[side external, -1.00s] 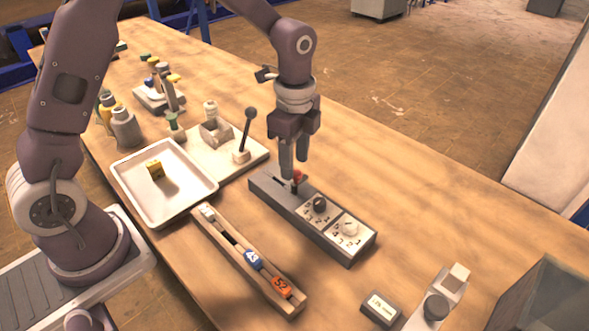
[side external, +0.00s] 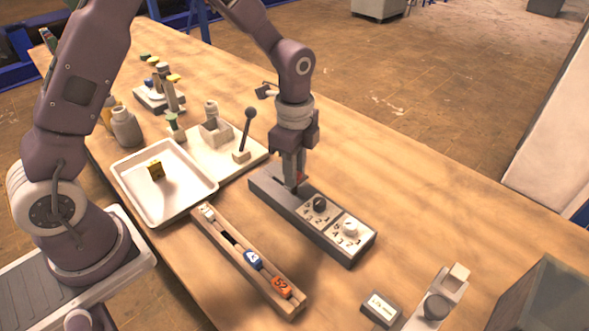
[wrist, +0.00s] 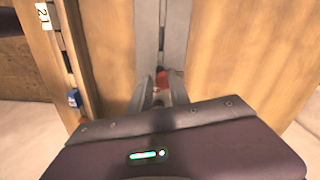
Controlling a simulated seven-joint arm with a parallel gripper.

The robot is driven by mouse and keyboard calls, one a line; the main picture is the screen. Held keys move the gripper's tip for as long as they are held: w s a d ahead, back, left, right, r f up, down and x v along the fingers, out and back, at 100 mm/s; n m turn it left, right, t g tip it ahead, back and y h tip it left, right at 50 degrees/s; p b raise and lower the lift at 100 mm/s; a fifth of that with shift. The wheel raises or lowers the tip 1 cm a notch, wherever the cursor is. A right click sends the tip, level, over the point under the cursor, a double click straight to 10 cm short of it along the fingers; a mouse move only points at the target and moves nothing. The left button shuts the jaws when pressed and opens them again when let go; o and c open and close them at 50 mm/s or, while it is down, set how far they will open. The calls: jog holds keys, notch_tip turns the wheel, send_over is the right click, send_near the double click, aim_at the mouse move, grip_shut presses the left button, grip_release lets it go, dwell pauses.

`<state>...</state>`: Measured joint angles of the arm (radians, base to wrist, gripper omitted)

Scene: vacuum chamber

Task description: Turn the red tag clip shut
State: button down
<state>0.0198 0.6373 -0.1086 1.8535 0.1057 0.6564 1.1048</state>
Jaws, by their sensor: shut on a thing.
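The red tag clip (side external: 303,177) is a small red piece at the far left end of the long grey panel (side external: 268,196). My gripper (side external: 292,181) points down over that end, with its fingers shut on the clip and covering most of it. In the wrist view, the red clip (wrist: 162,79) shows between the two grey fingers of my gripper (wrist: 160,96). Its exact angle is hidden.
A wooden rack (side external: 222,243) with numbered tags lies in front. A lever (side external: 248,128) stands on a white plate close to the left.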

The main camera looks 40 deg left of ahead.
jog(key=n, duration=0.4)
jog(key=shift+n, duration=0.4)
jog(key=n, duration=0.4)
jog(key=shift+n, duration=0.3)
jog(key=n, duration=0.4)
jog(key=shift+n, duration=2.1)
jog(key=c, duration=1.2)
grip_release()
